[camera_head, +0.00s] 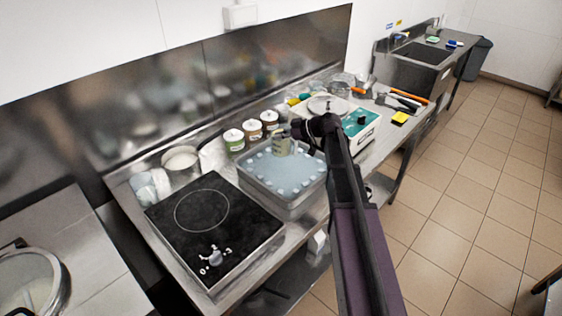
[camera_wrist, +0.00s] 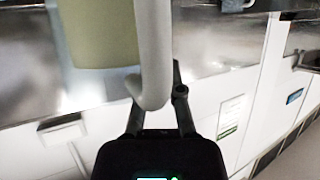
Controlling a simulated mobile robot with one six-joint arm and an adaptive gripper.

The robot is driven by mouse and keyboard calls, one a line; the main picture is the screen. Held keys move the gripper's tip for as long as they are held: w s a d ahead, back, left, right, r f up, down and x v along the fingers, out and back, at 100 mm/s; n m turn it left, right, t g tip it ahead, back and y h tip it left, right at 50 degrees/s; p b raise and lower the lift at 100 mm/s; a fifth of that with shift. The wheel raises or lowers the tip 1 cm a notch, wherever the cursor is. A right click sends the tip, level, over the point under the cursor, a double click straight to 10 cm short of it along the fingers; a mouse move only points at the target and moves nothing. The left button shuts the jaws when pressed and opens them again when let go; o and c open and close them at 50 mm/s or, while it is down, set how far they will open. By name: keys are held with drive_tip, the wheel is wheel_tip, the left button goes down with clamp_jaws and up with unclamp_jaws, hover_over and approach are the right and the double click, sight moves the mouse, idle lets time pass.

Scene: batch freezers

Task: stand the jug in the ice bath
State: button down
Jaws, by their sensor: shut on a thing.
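The jug (camera_head: 283,146) is pale green and looks upright at the back of the ice bath. The ice bath (camera_head: 278,208) is a steel pan of bluish water with ice cubes along its edges. My gripper (camera_head: 299,134) reaches in from the right and is shut on the jug's handle. In the wrist view, the pale handle (camera_wrist: 152,45) lies between the fingers of my gripper (camera_wrist: 156,88), with the green jug body (camera_wrist: 97,35) beside it. I cannot tell whether the jug's base touches the water or the pan floor.
Several lidded tubs (camera_head: 234,139) stand behind the bath. A white and green appliance (camera_head: 362,124) is close on the right, with utensils beyond it.

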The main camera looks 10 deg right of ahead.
sight(283, 154)
drive_tip(key=shift+f+b, duration=2.3)
drive_tip(key=shift+f, duration=0.3)
drive_tip(key=shift+f+b, duration=1.85)
drive_tip(key=shift+b, duration=0.05)
drive_tip(key=shift+f, duration=0.1)
drive_tip(key=c, duration=0.8)
unclamp_jaws()
drive_tip(key=shift+o, duration=0.2)
drive_tip(key=shift+s+d+r, duration=0.15)
drive_tip(key=shift+d+r, duration=0.15)
drive_tip(key=shift+r, duration=0.05)
drive_tip(key=p+v, duration=0.5)
drive_tip(key=v, duration=0.6)
